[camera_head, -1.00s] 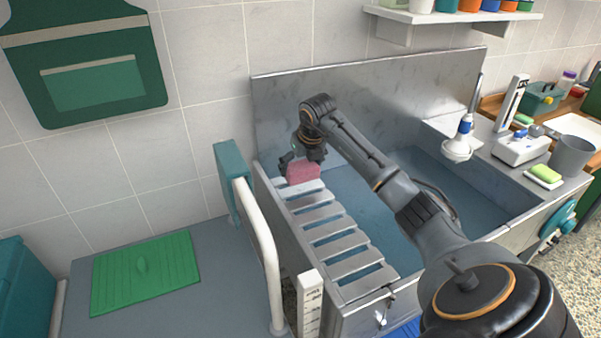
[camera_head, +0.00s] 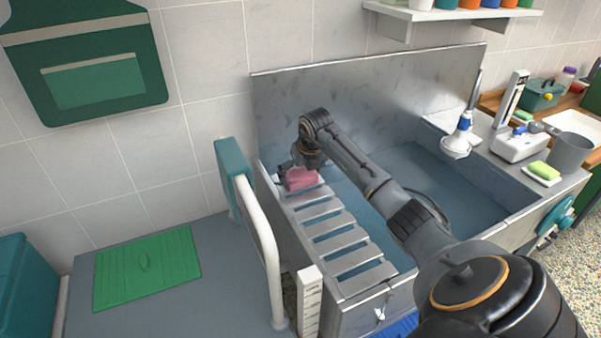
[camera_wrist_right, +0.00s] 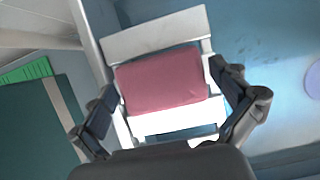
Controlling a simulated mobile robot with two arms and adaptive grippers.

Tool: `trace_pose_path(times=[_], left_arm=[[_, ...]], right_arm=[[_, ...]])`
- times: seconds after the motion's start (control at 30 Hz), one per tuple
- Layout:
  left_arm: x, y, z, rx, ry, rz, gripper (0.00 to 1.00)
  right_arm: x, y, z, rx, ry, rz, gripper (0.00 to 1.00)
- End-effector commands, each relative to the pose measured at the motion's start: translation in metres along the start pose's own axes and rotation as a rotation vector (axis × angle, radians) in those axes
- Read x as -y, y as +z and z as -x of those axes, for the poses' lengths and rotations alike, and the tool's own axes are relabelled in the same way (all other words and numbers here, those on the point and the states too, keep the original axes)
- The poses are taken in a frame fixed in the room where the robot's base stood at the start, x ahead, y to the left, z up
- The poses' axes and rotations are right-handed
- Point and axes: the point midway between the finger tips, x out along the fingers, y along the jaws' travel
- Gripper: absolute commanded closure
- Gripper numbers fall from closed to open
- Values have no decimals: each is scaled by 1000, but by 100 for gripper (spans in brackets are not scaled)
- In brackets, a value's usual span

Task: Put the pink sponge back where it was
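The pink sponge (camera_head: 302,180) lies flat on the far end of the slatted grey rack (camera_head: 345,240) over the tub. In the right wrist view the sponge (camera_wrist_right: 163,80) rests across the pale slats. My right gripper (camera_head: 306,164) is just above and around it. Its two fingers (camera_wrist_right: 163,88) stand on either side of the sponge, spread wider than it, with small gaps that look clear. The gripper partly hides the sponge's far side in the head view. My left gripper is not in view.
The metal tub (camera_head: 455,195) has a tall back panel (camera_head: 370,95) close behind my right arm. A teal-topped white rail (camera_head: 262,220) stands left of the rack. A green sponge (camera_head: 544,171) lies on the right counter near a grey cup (camera_head: 571,154).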

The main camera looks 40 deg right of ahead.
Motion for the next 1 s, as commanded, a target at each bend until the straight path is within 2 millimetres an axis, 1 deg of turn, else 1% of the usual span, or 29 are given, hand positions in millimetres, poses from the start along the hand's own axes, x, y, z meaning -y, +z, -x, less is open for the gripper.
trace_pose_path(times=[0.23, 0.3, 0.37, 0.47, 0.7, 0.8, 0.9, 1.0], left_arm=[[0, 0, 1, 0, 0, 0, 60], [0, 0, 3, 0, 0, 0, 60], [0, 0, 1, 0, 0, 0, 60], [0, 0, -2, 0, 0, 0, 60], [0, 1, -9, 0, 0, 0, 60], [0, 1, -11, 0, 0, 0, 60], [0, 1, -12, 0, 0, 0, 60], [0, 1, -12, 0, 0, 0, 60]], right_arm=[[0, 1, 2, 0, 1, 0, 0], [0, 2, 6, 2, 1, -1, 0], [0, 2, 11, 3, 0, 1, 0], [1, 2, 28, 4, -2, 1, 0], [1, 2, 81, 6, -1, 2, 0], [1, 2, 99, 4, -2, 1, 0], [0, 2, 112, 3, 1, 0, 0], [0, 1, 120, 1, -1, -1, 0]])
